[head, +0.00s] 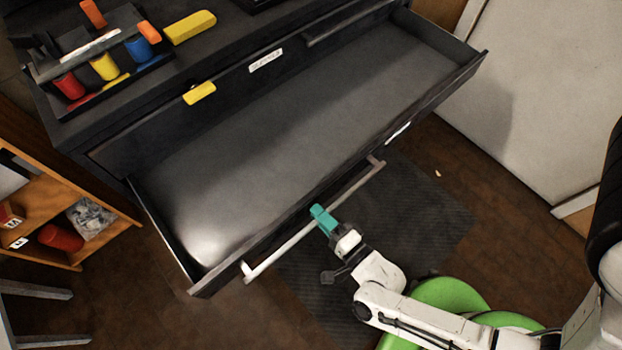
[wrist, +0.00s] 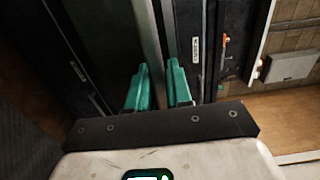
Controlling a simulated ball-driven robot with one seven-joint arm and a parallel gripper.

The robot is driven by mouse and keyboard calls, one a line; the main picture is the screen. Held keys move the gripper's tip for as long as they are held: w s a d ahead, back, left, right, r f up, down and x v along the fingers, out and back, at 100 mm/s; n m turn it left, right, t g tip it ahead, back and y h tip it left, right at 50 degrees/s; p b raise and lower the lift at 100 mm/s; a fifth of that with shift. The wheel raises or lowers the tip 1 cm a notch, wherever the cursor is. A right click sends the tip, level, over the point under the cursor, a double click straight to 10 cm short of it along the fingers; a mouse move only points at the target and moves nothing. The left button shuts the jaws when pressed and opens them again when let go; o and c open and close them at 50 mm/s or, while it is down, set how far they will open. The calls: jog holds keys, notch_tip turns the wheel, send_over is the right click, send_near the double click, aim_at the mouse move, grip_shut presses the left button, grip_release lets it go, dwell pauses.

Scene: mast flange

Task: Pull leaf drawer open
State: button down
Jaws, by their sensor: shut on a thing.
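The drawer (head: 290,130) is a wide dark drawer in a black cabinet. It stands pulled far out in the head view, and its grey inside is empty. A long pale bar handle (head: 283,256) runs along its front; the handle also shows in the wrist view (wrist: 146,38). My gripper (head: 322,219) has teal fingers and is shut on the handle near its middle. In the wrist view the two teal fingers (wrist: 158,86) stand on either side of the bar. The fingers hide the gripped part of the handle.
On the cabinet top is a tool tray (head: 100,62) with coloured tools, and a yellow block (head: 190,27) beside it. A wooden shelf (head: 60,205) stands at left, a stool (head: 36,315) below it. A pale panel (head: 545,90) stands at right. Dark matting covers the floor in front.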

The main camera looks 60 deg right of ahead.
jog(key=shift+s, duration=0.2)
jog(key=c, duration=1.1)
grip_release()
jog(key=b+v, duration=0.1)
jog(key=v, duration=0.9)
jog(key=shift+s+a, duration=0.25)
jog(key=shift+s, duration=0.1)
